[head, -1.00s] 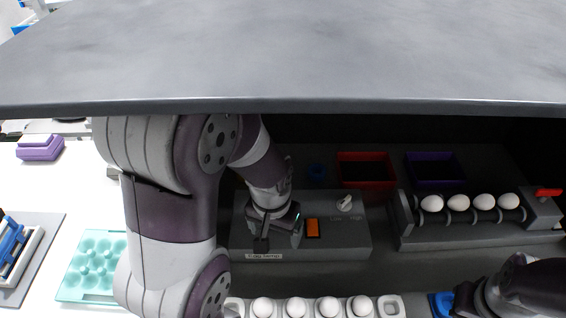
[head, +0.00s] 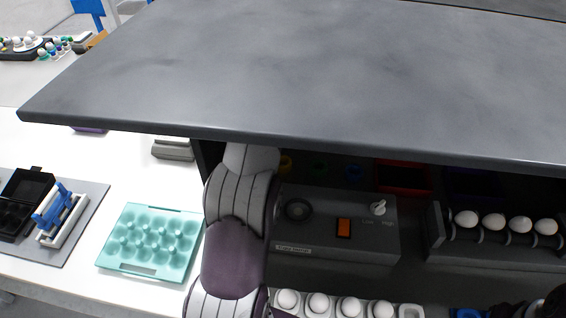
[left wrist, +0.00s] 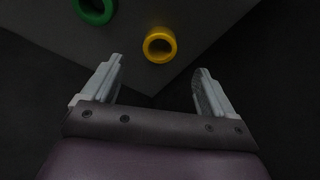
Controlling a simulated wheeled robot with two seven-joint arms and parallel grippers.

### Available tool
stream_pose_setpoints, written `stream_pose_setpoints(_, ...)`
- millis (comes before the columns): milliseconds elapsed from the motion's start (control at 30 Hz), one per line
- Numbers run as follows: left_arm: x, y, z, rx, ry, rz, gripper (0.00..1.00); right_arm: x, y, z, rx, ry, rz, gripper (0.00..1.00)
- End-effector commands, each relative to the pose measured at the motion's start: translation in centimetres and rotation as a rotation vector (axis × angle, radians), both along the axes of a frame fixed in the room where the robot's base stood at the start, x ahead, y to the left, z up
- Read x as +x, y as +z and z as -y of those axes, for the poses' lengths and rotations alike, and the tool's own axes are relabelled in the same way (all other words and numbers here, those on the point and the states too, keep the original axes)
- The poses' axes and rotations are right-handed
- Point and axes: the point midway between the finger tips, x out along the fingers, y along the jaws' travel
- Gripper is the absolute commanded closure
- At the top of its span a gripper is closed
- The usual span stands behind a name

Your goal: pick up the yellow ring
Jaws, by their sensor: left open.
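The yellow ring (left wrist: 160,59) lies on a dark grey surface in the left wrist view, just beyond my fingertips and roughly midway between them. It also shows dimly under the shelf edge in the head view (head: 286,163). My left gripper (left wrist: 158,67) is open and empty, apart from the ring. In the head view that gripper is hidden under the shelf, behind my left arm. My right gripper is not visible; only a dark part of my right arm shows at the lower right corner.
An egg tester box (head: 330,245), an egg rack (head: 437,228) and a teal tray (head: 150,265) stand nearby.

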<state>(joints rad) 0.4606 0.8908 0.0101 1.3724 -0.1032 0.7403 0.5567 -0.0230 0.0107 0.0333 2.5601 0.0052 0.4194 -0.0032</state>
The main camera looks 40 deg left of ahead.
Motion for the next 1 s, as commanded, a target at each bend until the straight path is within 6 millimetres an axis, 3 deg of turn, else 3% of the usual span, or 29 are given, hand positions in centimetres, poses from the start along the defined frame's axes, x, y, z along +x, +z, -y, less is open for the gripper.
stream_pose_setpoints(100,0.2,-2.2,-0.3,0.0,-0.001,-0.002,0.13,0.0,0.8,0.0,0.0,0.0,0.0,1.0)
stream_pose_setpoints(267,0.4,-4.0,-0.7,0.0,-0.002,0.0,0.13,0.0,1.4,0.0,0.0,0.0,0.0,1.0)
stream_pose_setpoints(500,1.0,-8.0,-1.7,0.0,-0.003,0.0,0.13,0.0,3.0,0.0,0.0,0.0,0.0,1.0)
stream_pose_setpoints(767,1.1,-8.8,-1.8,0.002,-0.003,0.003,0.13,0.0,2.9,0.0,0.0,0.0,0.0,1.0)
stream_pose_setpoints(933,1.1,-8.8,-1.8,0.002,-0.004,0.003,0.65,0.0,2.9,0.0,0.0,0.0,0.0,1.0)
stream_pose_setpoints(967,1.1,-8.8,-1.8,0.001,-0.004,0.002,0.73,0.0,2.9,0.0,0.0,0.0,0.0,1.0)
stream_pose_setpoints(1000,1.1,-8.8,-1.8,0.001,-0.004,0.001,0.73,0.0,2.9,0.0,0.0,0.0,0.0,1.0)
